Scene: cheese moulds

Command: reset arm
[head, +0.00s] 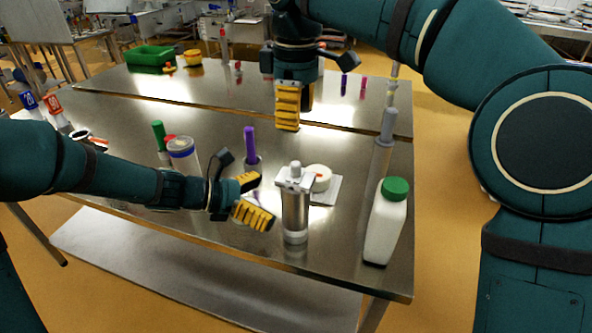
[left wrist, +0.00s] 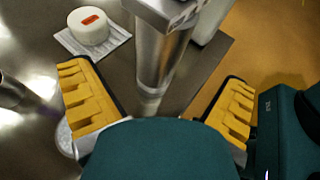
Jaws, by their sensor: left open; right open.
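My left gripper (head: 250,200) is open, low over the front of the steel table, with its yellow fingers pointing at a metal cylinder mould (head: 295,205). The mould stands upright just right of the fingertips. In the left wrist view the mould (left wrist: 160,55) stands ahead, between the directions of the two spread fingers (left wrist: 158,108), and nothing is seen gripped. My right gripper (head: 288,107) hangs above the middle of the table, pointing down; its fingers overlap in the head view and hold nothing visible.
A white cheese (head: 321,178) lies on a pale mat behind the mould. A white bottle with a green cap (head: 387,222) stands near the right edge. A purple-handled item (head: 250,145) and a blue-rimmed jar (head: 183,155) stand behind my left gripper. A green crate (head: 151,58) is far back.

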